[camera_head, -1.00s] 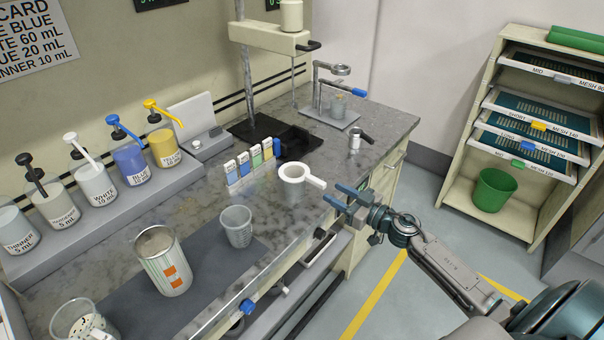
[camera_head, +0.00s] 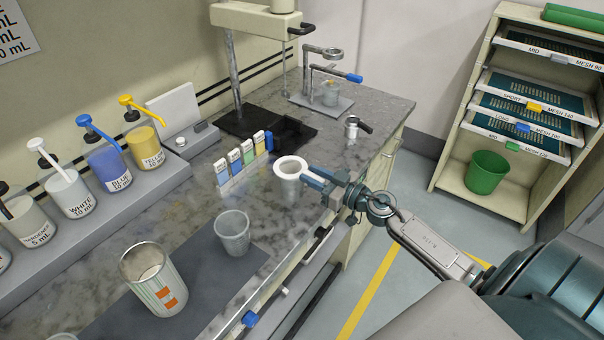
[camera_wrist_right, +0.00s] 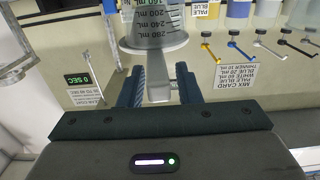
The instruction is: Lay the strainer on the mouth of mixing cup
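The white strainer (camera_head: 291,167) lies as a ring on the mouth of a graduated cup (camera_head: 289,188) near the counter's front edge. Its handle points right, toward my right gripper (camera_head: 312,181). The upside-down right wrist view shows the strainer's rim (camera_wrist_right: 155,45) at the mouth of the graduated cup (camera_wrist_right: 155,26). The strainer's handle lies between the two blue fingers of my right gripper (camera_wrist_right: 160,87), with a small gap visible beside it; the gripper looks open. A second translucent cup (camera_head: 232,234) stands nearer on the dark mat. My left gripper is out of view.
A striped can (camera_head: 155,283) stands on the mat (camera_head: 205,290). Pump bottles (camera_head: 108,166) line the left. Small labelled containers (camera_head: 246,152) stand just behind the strainer.

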